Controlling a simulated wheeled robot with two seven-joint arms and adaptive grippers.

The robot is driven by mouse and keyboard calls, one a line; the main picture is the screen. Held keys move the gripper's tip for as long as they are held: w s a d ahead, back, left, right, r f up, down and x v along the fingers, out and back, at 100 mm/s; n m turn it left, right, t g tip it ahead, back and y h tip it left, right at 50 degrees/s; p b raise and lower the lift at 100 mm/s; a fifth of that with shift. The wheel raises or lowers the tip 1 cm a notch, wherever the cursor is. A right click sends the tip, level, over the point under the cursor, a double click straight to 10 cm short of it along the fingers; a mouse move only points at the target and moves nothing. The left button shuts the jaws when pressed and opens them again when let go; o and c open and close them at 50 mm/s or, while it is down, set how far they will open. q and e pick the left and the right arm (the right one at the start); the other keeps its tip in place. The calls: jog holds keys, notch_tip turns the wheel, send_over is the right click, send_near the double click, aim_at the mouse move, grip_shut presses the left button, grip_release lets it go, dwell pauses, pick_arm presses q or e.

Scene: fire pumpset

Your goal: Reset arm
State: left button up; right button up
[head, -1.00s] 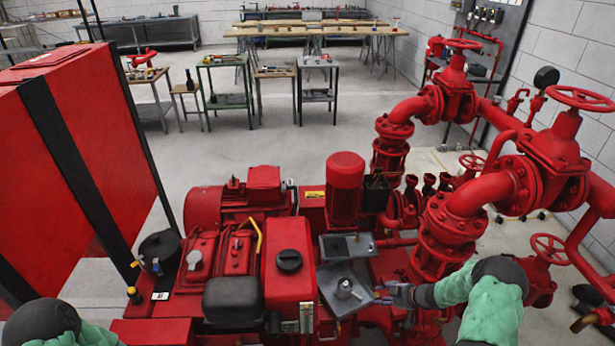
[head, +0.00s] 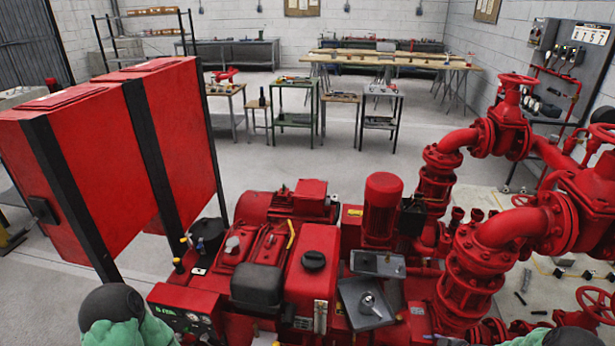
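My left arm (head: 115,318) shows only as a dark joint and green link at the lower left edge; its gripper is out of the picture. My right arm (head: 545,337) shows as a green and dark link at the lower right edge. What looks like the tip of my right gripper (head: 440,341) is cut off by the lower edge, so its opening is hidden.
Large red cabinets (head: 90,180) with black posts stand on the left. Red pipes and valves (head: 490,250) fill the right. Small tables (head: 293,118) and long workbenches (head: 390,60) stand at the back. The floor between is clear.

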jog(key=s+a+f+m+g, duration=0.15)
jog(key=a+m, duration=0.35)
jog(key=a, duration=1.7)
jog(key=s+a+m+g, duration=0.1)
jog(key=s+a+g, duration=0.1)
jog(key=s+a, duration=0.4)
jog(key=s+a+m+g, duration=0.2)
jog(key=s+a, duration=0.4)
jog(key=s, duration=0.8)
jog(key=shift+s+g+h, duration=0.2)
jog(key=shift+g+h, duration=0.2)
jog(key=shift+g, duration=0.45)
jog(key=shift+a+r, duration=0.1)
